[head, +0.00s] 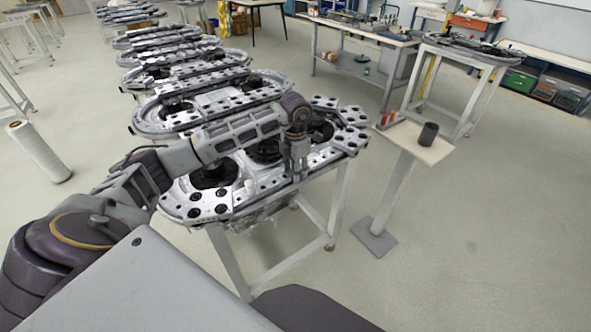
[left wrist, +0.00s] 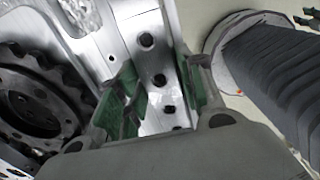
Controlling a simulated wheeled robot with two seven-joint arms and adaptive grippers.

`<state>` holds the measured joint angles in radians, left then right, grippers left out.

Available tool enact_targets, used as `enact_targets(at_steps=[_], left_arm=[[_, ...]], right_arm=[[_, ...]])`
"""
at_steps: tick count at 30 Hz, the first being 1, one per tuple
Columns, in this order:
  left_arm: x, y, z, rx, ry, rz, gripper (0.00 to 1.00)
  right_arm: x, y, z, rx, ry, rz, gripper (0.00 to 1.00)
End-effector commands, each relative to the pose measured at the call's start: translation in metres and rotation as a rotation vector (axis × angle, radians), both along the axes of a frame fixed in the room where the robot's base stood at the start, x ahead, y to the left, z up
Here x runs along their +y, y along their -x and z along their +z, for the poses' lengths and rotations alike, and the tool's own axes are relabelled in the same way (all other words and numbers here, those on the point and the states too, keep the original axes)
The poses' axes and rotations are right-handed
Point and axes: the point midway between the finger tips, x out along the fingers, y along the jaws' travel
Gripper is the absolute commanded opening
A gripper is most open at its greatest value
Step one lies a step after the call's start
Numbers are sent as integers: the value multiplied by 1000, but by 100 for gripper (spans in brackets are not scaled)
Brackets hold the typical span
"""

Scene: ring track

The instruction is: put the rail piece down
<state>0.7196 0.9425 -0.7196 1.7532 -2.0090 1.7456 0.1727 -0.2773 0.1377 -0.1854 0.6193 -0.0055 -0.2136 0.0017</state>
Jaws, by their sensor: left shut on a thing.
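The ring track (head: 178,200) lies on a white-legged table, a bright metal oval with dark round hubs and rows of dark holes. My left gripper (head: 297,172) points down over the near side of its right half. In the left wrist view, its two green-padded fingers (left wrist: 160,88) are shut on a bright metal rail piece (left wrist: 153,112) with dark holes. The piece is low, close to the track; whether it touches the track cannot be told. In the head view the gripper mostly hides the piece. My right gripper is not in view.
A small stand (head: 432,152) to the right of the track carries a dark cylinder (head: 428,133) and small red items. More ring tracks (head: 215,103) stand in a row behind. A white roll (head: 38,152) is on the floor at left. The floor at front right is clear.

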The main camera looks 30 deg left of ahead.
Motion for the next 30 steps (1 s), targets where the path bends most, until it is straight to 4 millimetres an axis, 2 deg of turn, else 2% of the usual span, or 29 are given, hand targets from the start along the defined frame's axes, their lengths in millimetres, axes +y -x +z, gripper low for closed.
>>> enact_targets(at_steps=[10,11,15,30], left_arm=[[0,-1,-1,-3,0,0,0],[0,0,-2,0,0,0,42],[0,0,-2,0,0,0,60],[0,0,2,-1,0,0,60]], right_arm=[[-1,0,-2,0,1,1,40],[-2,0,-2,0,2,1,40],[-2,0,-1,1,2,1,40],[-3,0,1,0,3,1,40]])
